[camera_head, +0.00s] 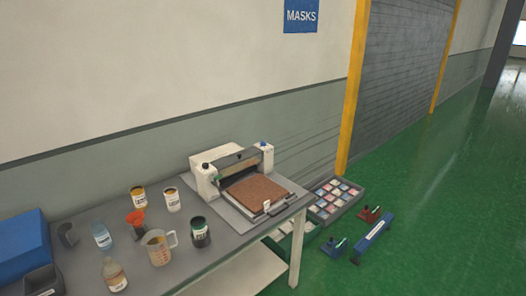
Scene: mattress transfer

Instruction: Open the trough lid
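A small machine with white end housings (205,180) stands at the right end of the grey table (196,250). Between its ends runs a long dark part with a light strip (238,158), which may be the trough lid. It appears down, but the view is too small to be sure. A black knob tops the left housing and a blue one the right. A brown textured slab (256,192) lies on the bed in front, with a small white tag and a handle at its front edge. Neither of my grippers is in view.
Left of the machine stand a dark labelled jar (200,233), a measuring jug (158,248), an orange funnel (136,220), several bottles and jars, and a blue box (22,245). A compartment tray (335,200) and tools lie on the green floor at right, beyond the table edge.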

